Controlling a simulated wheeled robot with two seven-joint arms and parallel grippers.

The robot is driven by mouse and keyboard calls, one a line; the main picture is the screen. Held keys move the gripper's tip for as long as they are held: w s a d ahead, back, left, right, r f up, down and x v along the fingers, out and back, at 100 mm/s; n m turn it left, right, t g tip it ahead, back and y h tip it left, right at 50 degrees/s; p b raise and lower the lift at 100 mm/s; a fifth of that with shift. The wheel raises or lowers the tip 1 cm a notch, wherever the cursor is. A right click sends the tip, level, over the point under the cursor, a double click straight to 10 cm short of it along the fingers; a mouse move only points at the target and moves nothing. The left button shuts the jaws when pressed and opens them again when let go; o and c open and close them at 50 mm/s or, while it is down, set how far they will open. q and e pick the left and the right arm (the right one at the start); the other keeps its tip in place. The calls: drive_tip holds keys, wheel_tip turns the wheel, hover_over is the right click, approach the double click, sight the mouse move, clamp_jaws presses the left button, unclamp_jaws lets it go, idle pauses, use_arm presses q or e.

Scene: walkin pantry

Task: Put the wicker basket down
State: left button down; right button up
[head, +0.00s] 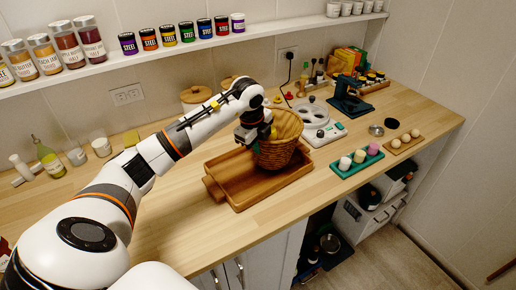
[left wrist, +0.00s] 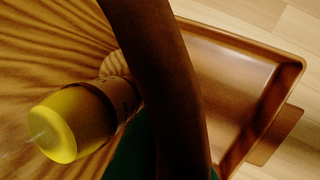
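The wicker basket (head: 283,148) is brown and woven, and it is over the right part of the wooden tray (head: 240,203). It looks a little tilted; whether its base touches the tray is unclear. My left gripper (head: 253,133) is at the basket's left rim and appears shut on it, though its fingertips are hidden. In the left wrist view a dark brown band, apparently the basket's handle (left wrist: 165,75), crosses close to the camera. A yellow-ended jar (left wrist: 60,133) and something green (left wrist: 122,155) lie beside it, seemingly inside the basket. My right gripper is not in view.
The tray stands on a light wooden counter (head: 180,235). A white scale (head: 322,133), a green holder with candles (head: 356,163) and an egg board (head: 404,142) are to the right. Lidded canisters (head: 196,96) stand behind. A shelf of jars (head: 180,47) runs above.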

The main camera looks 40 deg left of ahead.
use_arm(q)
drive_tip(key=shift+f, duration=0.85)
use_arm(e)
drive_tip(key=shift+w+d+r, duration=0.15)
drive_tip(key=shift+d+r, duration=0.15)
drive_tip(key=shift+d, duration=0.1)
use_arm(q)
drive_tip(key=shift+f, duration=0.1)
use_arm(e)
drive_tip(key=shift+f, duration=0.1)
use_arm(q)
drive_tip(key=c, duration=2)
unclamp_jaws()
drive_tip(key=shift+f, duration=0.1)
drive_tip(key=shift+c, duration=0.2)
drive_tip(key=o, duration=0.4)
